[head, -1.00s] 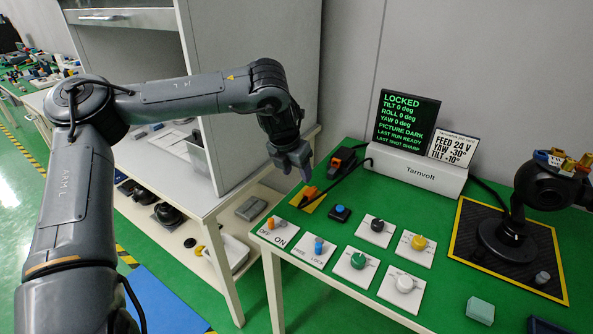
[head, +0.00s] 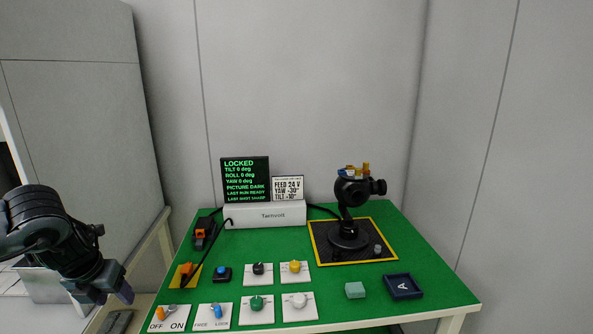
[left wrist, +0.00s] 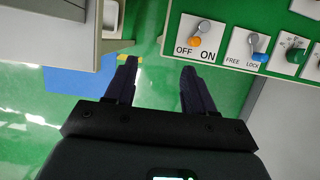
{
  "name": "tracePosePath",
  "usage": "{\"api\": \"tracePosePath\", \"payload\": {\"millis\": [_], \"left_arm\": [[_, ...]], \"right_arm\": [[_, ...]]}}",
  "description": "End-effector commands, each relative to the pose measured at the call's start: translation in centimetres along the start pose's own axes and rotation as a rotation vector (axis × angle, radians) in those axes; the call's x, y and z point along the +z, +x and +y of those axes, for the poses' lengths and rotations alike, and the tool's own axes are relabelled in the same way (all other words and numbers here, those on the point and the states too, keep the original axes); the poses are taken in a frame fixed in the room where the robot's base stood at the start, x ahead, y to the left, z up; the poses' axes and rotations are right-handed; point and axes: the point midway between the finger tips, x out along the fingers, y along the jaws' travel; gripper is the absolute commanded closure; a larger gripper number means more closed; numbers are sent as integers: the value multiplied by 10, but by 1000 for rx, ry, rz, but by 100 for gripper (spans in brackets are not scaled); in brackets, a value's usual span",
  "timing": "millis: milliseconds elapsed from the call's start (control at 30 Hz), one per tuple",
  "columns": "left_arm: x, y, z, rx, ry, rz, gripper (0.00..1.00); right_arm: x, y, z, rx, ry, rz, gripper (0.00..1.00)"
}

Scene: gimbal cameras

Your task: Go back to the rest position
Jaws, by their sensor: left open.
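My left gripper (head: 122,296) is at the lower left in the head view, beside the left edge of the green table (head: 420,270). In the left wrist view my left gripper (left wrist: 158,75) has its two dark fingers spread apart with nothing between them. The OFF/ON switch (head: 168,315) and the FREE/LOCK switch (head: 213,314) lie on the table just right of it. They also show at the top right of the left wrist view. My right gripper is not in view.
The Tarnvolt unit (head: 265,214) has a screen (head: 245,180) reading LOCKED. A black gimbal camera (head: 348,215) stands on a yellow-edged mat (head: 385,256). Several knobs, a blue button (head: 221,273), a teal block (head: 355,290) and a navy tray (head: 418,291) are on the table. A grey cabinet (head: 85,110) stands at left.

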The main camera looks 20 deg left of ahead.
Motion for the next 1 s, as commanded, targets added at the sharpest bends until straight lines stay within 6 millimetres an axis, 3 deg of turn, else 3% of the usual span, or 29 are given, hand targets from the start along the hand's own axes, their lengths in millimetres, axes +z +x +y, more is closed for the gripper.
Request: {"api": "tracePosePath", "payload": {"millis": [33,267,467,567,733,867,1000], "left_arm": [[-8,6,1,-22,-15,40,46],[-46,46,-2,-106,-67,165,46],[-102,82,-22,-225,-114,303,46],[-142,102,-44,-318,-148,373,46],[-214,124,-103,-492,-257,437,46],[-257,125,-155,-603,-400,444,46],[-288,109,-212,-694,-618,426,46]], "right_arm": [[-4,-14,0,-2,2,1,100],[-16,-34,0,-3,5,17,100],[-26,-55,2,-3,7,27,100],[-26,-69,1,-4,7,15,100],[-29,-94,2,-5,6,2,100],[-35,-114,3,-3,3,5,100],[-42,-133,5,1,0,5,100]]}}
